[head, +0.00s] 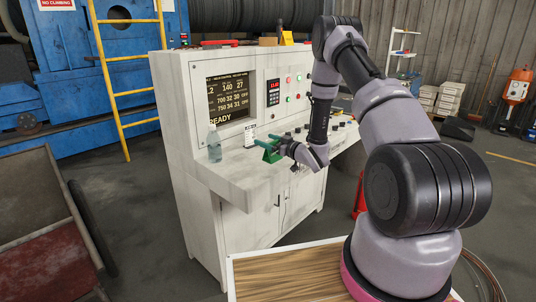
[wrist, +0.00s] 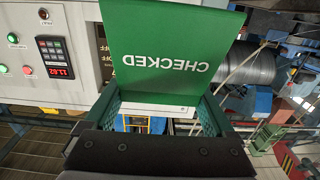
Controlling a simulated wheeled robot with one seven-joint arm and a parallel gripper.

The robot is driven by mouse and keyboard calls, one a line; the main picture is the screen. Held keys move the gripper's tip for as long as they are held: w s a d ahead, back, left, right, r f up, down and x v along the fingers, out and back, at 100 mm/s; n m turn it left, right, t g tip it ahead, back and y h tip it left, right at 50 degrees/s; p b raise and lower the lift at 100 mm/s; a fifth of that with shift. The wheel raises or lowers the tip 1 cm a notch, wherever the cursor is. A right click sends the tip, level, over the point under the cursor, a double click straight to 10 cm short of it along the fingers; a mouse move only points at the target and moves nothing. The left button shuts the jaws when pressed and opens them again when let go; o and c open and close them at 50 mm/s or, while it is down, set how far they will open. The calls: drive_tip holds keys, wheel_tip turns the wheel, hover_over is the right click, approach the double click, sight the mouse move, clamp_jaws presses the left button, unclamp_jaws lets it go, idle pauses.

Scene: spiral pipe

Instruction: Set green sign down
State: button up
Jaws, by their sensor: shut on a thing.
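The green sign (head: 271,157) is held in my gripper (head: 274,146), over the pale ledge (head: 232,182) of the control console. In the wrist view the sign (wrist: 175,48) shows its green face with "CHECKED" in white letters, upside down in the picture. My gripper (wrist: 160,112) is shut on the sign, with a teal finger on each side. I cannot tell whether the sign's lower edge touches the ledge.
A clear bottle (head: 214,146) stands on the ledge left of the sign, and a small white card (head: 250,140) stands behind it. The console's screen (head: 228,100) and buttons rise behind. The ledge's front left part is clear. A yellow ladder (head: 107,75) stands left.

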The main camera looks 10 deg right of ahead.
drive_tip(key=shift+d+f, duration=0.1)
drive_tip(key=shift+f, duration=2.1)
drive_tip(key=o, duration=1.1)
drive_tip(key=shift+f, duration=0.15)
drive_tip(key=shift+c, duration=0.2)
